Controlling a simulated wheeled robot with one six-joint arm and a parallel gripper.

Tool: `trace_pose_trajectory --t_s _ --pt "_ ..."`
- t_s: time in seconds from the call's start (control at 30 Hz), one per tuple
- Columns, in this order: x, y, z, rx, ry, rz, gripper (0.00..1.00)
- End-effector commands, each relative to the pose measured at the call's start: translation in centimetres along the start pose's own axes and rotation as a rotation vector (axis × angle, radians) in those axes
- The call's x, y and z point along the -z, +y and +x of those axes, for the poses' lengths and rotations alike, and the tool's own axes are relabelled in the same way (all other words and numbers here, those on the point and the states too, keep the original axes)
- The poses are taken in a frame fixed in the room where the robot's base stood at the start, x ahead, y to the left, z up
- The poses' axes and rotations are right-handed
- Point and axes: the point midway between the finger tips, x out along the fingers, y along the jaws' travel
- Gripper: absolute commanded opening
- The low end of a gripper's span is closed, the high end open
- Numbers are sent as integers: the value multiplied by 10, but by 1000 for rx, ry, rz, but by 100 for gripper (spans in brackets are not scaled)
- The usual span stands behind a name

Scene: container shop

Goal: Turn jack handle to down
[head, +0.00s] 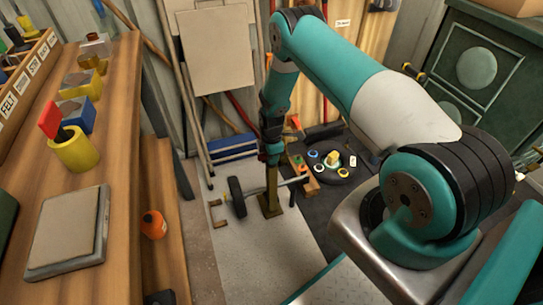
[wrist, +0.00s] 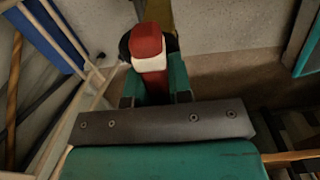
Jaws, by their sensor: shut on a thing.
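The jack handle (wrist: 148,42), with a red top and a white band, stands between my gripper's teal fingers in the wrist view. My gripper (wrist: 154,82) is shut on it. In the head view my gripper (head: 271,155) points down at the top of a brass-coloured post (head: 271,188) that stands on a small base plate. The handle is hidden behind my gripper there. I cannot tell the handle's exact angle.
A wooden bench (head: 120,130) with yellow and blue containers runs along the left. A dark round tray (head: 330,170) with coloured rings lies right of the post. Poles and a board (head: 217,50) lean on the back wall. The grey floor (head: 260,260) in front is clear.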

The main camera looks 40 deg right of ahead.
Motion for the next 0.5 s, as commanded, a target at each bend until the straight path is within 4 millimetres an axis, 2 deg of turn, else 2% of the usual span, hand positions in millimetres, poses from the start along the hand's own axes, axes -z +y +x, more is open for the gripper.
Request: trace_pose_trajectory --t_s 0.27,0.3,0.4,0.5 --pt "0 0 -1 0 -1 -4 0" --pt "0 0 -1 0 -1 -4 22" --pt "0 0 -1 -1 -1 -3 45" --pt "0 0 0 -1 -1 -2 45"
